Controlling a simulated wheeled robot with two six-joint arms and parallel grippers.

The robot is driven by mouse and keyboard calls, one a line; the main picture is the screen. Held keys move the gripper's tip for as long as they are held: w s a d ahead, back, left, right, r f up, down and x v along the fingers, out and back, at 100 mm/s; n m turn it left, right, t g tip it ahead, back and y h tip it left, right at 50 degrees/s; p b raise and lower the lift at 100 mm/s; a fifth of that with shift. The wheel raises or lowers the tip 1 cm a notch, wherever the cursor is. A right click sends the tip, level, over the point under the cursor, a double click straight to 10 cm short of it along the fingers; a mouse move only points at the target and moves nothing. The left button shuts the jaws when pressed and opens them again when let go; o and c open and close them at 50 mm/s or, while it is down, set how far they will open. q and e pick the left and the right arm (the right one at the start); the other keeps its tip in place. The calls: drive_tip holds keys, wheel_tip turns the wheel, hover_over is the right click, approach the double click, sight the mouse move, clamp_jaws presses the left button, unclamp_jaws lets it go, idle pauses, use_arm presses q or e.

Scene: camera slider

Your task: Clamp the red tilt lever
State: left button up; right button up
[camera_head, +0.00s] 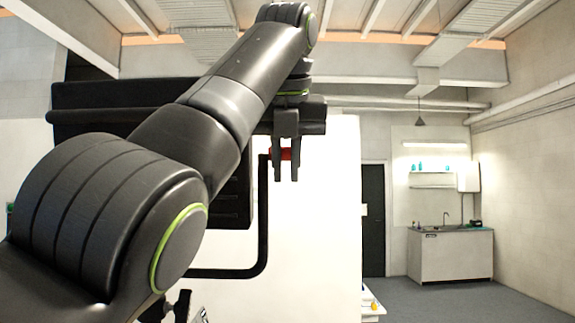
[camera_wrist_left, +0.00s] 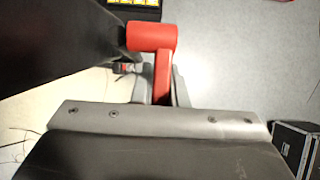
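The red tilt lever (camera_wrist_left: 164,76) shows in the left wrist view as a flat red bar with a round red grip (camera_wrist_left: 150,37) across its far end. In the head view only a small red part (camera_head: 286,154) shows at the fingers. My left gripper (camera_head: 286,178) points down, its two fingers parted. In the wrist view the bar lies between the two grey fingers (camera_wrist_left: 161,88); whether both press on it I cannot tell. The lever's base is hidden. My right gripper is in neither view.
A black bent tube (camera_head: 263,215) runs down and left beside the fingers. A black panel (camera_head: 110,95) stands behind my left arm. A white wall panel (camera_head: 325,220) is behind the gripper. A black case (camera_wrist_left: 298,145) stands on the floor in the wrist view.

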use_arm(q)
drive_tip(key=shift+o, duration=0.8)
drive_tip(key=shift+r, duration=0.1)
drive_tip(key=p+v, duration=0.3)
drive_tip(key=v, duration=0.4)
drive_tip(key=shift+s+r, duration=0.25)
drive_tip(key=shift+w, duration=0.1)
drive_tip(key=shift+w+f, duration=0.1)
